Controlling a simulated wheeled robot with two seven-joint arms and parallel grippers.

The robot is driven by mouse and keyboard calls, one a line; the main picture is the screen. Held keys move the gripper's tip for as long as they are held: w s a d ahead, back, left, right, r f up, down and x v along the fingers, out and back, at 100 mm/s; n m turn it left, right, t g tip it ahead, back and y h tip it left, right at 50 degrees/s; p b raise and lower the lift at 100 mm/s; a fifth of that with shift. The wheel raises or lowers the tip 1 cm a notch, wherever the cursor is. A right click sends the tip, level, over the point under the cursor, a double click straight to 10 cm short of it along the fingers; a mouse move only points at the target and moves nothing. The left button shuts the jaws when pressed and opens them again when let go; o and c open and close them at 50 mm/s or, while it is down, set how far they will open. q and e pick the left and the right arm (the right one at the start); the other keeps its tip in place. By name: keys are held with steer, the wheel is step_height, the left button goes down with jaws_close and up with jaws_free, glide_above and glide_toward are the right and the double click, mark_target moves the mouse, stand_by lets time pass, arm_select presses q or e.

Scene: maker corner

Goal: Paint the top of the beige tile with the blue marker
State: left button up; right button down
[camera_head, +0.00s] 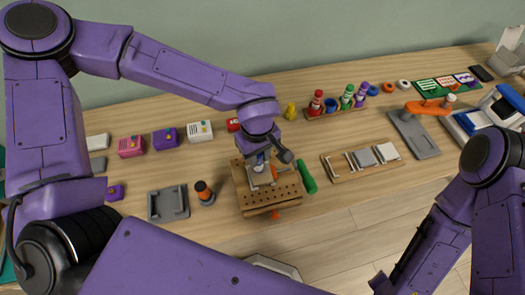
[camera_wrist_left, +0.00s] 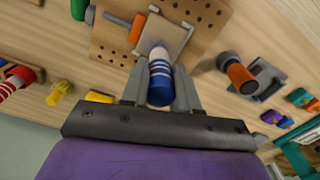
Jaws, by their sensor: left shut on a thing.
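My left gripper (camera_wrist_left: 160,95) is shut on the blue marker (camera_wrist_left: 160,82), which has white stripes. The marker's far end is over the beige tile (camera_wrist_left: 172,32), at or very close to its top; I cannot tell whether it touches. The tile lies on a wooden block with holes (camera_wrist_left: 108,48), beside an orange rod (camera_wrist_left: 138,28). In the head view the left gripper (camera_head: 260,163) is above the wooden block (camera_head: 272,211), and it partly hides the tile (camera_head: 262,180). No paint is clearly visible on the tile. My right gripper is out of view.
A green handle (camera_head: 306,177) is right of the block, and an orange-and-black item (camera_head: 204,193) is left. A grey tray (camera_head: 168,204) is farther left. A marker rack (camera_head: 336,108) stands behind, and a wooden tray of plates (camera_head: 361,160) lies to the right.

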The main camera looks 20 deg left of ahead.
arm_select(q)
steer(key=shift+s+a+p, duration=0.25)
steer(key=shift+a+p, duration=0.1)
steer(key=shift+s, duration=0.2)
